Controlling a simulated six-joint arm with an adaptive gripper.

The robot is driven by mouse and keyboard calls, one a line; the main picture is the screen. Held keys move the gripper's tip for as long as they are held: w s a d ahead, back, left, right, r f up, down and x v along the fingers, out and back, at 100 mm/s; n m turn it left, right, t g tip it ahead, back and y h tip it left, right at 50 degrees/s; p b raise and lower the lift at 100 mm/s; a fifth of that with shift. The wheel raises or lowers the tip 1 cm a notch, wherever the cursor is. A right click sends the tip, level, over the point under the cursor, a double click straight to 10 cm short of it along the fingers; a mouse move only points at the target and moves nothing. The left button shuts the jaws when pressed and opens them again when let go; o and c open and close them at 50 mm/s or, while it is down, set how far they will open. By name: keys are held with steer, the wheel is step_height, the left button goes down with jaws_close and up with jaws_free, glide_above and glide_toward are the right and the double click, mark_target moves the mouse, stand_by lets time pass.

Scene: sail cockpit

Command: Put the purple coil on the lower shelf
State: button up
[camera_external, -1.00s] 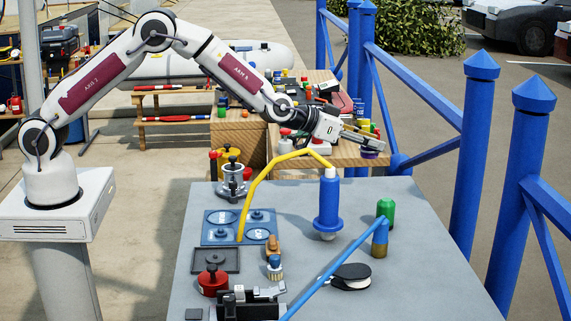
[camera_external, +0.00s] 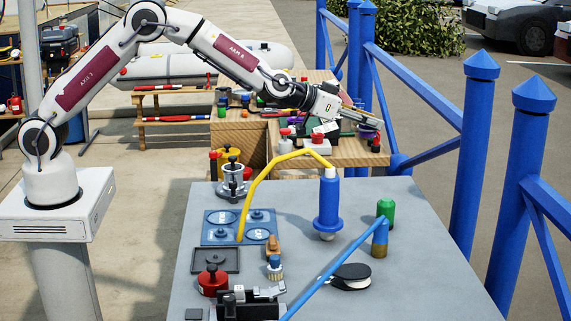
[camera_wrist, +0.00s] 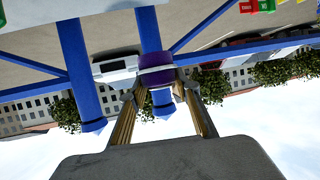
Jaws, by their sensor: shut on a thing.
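The purple coil (camera_external: 375,122) is at the tips of my gripper (camera_external: 365,117), which is shut on it and holds it above the back right wooden bench (camera_external: 362,154). In the wrist view the purple coil (camera_wrist: 156,60), with a pale band on its lower edge, sits between the two fingertips of my gripper (camera_wrist: 158,88). A two-tier wooden stand stands at the back left; its lower shelf (camera_external: 150,121) carries a red and white stick, and its upper shelf (camera_external: 146,92) carries another.
Several coloured jars and small items crowd the wooden bench. The grey table (camera_external: 425,270) in front holds a blue bottle (camera_external: 329,205), a yellow bent tube (camera_external: 257,187) and a black-and-white pulley (camera_external: 350,277). Blue railing posts (camera_external: 473,155) stand at right.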

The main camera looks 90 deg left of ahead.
steer(key=s+a+n+g+y, duration=0.1)
steer(key=s+a+n+y, duration=0.2)
steer(key=s+a, duration=0.75)
steer(key=s+a+n+g+y, duration=0.2)
steer(key=s+a, duration=0.3)
steer(key=a, duration=1)
steer(key=s+a+n+g+y, duration=0.25)
steer(key=s+a, duration=0.55)
steer(key=s, duration=0.5)
steer(key=s+a+n+g+y, duration=0.2)
steer(key=s+a+n+g, duration=0.15)
steer(key=s+a, duration=0.7)
step_height(320, 180, down, 24)
steer(key=s+d, duration=0.2)
steer(key=shift+d+t, duration=0.25)
steer(key=shift+t, duration=0.05)
steer(key=shift+f, duration=2.9)
steer(key=shift+f, duration=0.1)
